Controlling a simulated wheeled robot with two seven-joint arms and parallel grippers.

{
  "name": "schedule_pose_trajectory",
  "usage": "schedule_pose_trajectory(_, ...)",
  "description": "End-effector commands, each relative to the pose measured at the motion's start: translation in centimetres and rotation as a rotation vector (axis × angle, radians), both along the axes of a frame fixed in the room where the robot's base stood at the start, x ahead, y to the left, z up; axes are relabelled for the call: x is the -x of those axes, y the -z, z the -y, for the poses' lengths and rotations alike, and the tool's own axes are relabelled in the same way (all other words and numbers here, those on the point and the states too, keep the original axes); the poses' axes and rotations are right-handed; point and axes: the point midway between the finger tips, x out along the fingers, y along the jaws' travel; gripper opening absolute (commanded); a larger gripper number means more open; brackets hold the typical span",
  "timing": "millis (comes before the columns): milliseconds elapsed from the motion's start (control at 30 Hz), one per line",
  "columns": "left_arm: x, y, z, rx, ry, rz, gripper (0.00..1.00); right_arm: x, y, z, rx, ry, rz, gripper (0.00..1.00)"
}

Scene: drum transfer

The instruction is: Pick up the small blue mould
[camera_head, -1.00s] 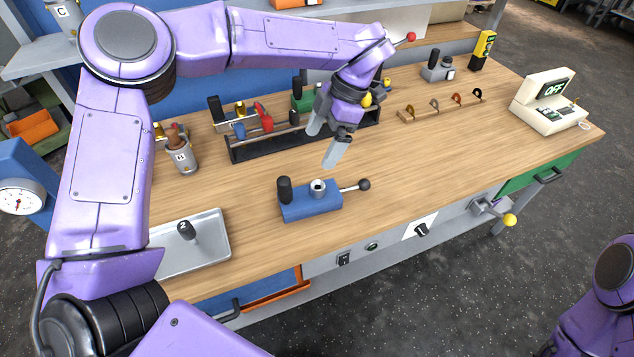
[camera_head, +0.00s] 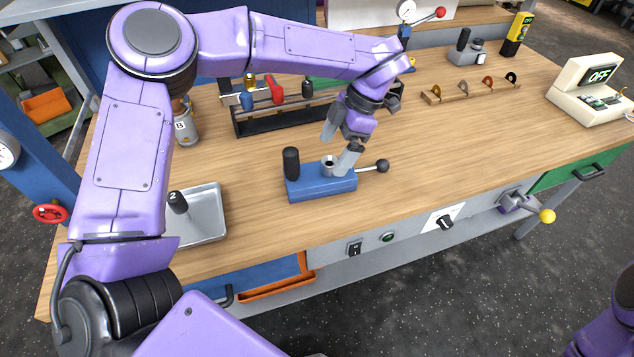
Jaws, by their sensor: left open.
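The small blue mould (camera_head: 318,187) is a blue block on the wooden bench near its front edge. It has an upright black handle at its left end, a grey round socket on top and a rod with a black ball on its right. My left gripper (camera_head: 338,146) is open and empty, just above and behind the mould's right half. One fingertip overlaps the top by the socket; I cannot tell whether it touches. The other finger is behind the socket. My right gripper is out of view.
A metal tray (camera_head: 213,218) with a black-handled piece marked 2 lies left of the mould. A dark rack (camera_head: 240,127) of coloured-handled tools stands behind, beside a grey cup (camera_head: 187,130). A wooden strip with hooks (camera_head: 432,98) lies at the back right. The bench right of the mould is clear.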

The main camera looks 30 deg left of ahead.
Motion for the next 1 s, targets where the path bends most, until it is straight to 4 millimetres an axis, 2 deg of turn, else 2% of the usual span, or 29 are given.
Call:
schedule_pose_trajectory(100, 0.6, 1.8, -0.6, 0.002, 0.002, -0.003, 1.00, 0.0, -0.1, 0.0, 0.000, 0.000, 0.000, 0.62)
schedule_pose_trajectory(267, 1.1, 3.5, -1.2, 0.002, 0.000, -0.003, 1.00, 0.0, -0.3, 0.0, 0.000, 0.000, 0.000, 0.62)
schedule_pose_trajectory(500, 2.1, 7.1, -2.6, 0.002, 0.000, -0.002, 1.00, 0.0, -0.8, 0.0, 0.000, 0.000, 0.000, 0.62)
schedule_pose_trajectory(767, 2.1, 7.5, -2.7, 0.001, 0.001, 0.000, 1.00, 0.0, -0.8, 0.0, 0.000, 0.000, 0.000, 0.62)
schedule_pose_trajectory(1000, 2.1, 7.5, -2.7, 0.001, 0.001, 0.000, 0.22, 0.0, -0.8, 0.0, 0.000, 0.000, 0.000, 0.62)
